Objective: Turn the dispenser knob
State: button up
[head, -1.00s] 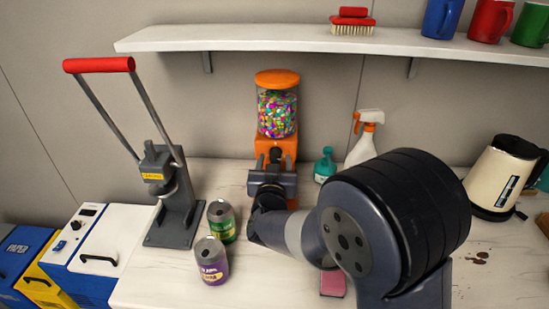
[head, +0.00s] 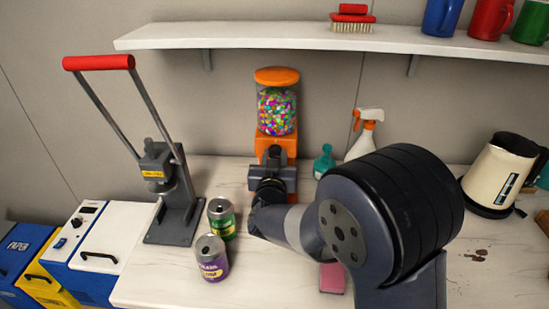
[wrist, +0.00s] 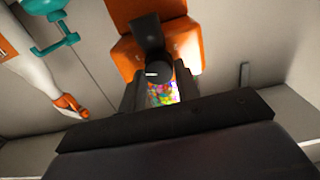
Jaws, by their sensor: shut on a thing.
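The dispenser (head: 277,140) is an orange machine with a clear globe of colourful candy, standing upright at the back of the counter. Its dark knob (wrist: 160,73) is on its front and has a small white mark. My gripper (head: 272,168) is at the front of the dispenser. In the wrist view my gripper (wrist: 161,86) has one finger on each side of the knob and is shut on it. That view is roughly upside down, with the candy below the knob. In the head view my gripper largely hides the knob.
Two cans, green (head: 222,218) and purple (head: 211,258), stand left of my arm, near a can press (head: 176,215). A teal bottle (head: 324,162) and a spray bottle (head: 362,140) stand to the right. A shelf (head: 230,38) runs above. A pink sponge (head: 332,278) lies by my arm.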

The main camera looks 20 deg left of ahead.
jog(key=shift+f+m+b, duration=0.2)
jog(key=shift+m+b, duration=0.5)
jog(key=shift+b, duration=0.55)
jog(key=shift+r+m+b, duration=0.2)
jog(key=shift+m+b, duration=0.65)
jog(key=shift+m, duration=0.15)
jog(key=o, duration=1)
jog(key=shift+c, duration=0.2)
jog(key=shift+s, duration=0.1)
jog(key=b+v, duration=0.1)
jog(key=v, duration=0.9)
jog(key=shift+s, duration=0.3)
